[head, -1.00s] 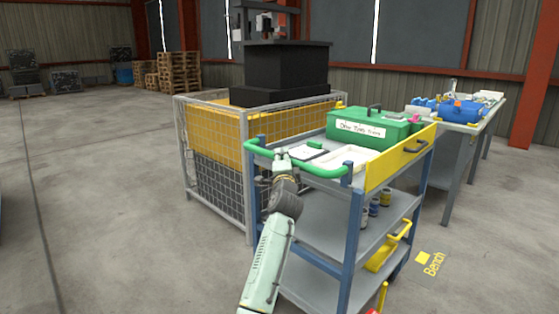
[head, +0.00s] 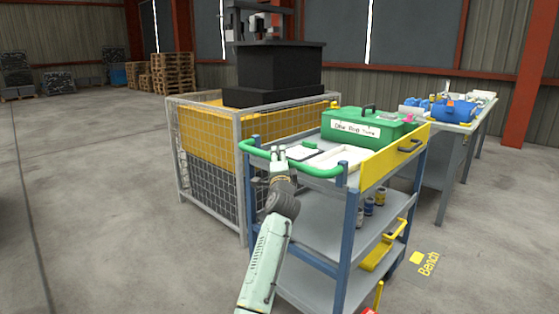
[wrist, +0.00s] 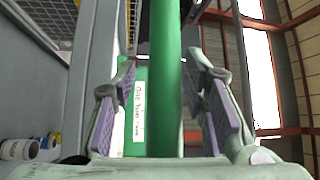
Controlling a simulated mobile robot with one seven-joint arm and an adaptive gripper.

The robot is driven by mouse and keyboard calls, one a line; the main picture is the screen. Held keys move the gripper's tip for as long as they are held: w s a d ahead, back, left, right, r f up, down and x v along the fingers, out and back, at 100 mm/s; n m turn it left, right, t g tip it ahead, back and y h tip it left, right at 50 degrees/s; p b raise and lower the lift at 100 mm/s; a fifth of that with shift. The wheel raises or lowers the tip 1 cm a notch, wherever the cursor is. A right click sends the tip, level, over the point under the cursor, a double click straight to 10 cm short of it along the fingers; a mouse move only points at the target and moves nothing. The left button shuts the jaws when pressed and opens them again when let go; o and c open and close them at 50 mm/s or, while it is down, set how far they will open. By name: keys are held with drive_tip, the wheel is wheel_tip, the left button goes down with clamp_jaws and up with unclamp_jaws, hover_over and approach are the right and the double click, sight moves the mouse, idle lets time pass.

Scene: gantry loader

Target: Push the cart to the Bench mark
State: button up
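The cart (head: 357,179) is a blue-framed trolley with grey shelves and a green push handle (head: 322,171), which also shows upright in the wrist view (wrist: 166,75). The yellow Bench mark (head: 417,258) is on the floor, just right of the cart's lower shelf. My gripper (head: 280,154) is at the handle on the cart's near-left side. In the wrist view my gripper (wrist: 168,105) is open, with the handle between its purple-padded fingers and gaps on both sides. A green toolbox (head: 345,128) and a white tray sit on the cart's top.
A mesh-fenced machine (head: 213,180) with a yellow panel stands close behind and left of the cart. A workbench (head: 440,160) with blue items stands behind right. Pallets (head: 178,75) are far back left. The floor at left is clear.

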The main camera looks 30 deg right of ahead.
drive_tip(key=shift+w+a+r, duration=0.1)
drive_tip(key=shift+a, duration=0.05)
drive_tip(key=shift+s+a, duration=0.2)
drive_tip(key=shift+s, duration=0.2)
drive_tip(key=v, duration=1.1)
drive_tip(key=shift+s, duration=0.1)
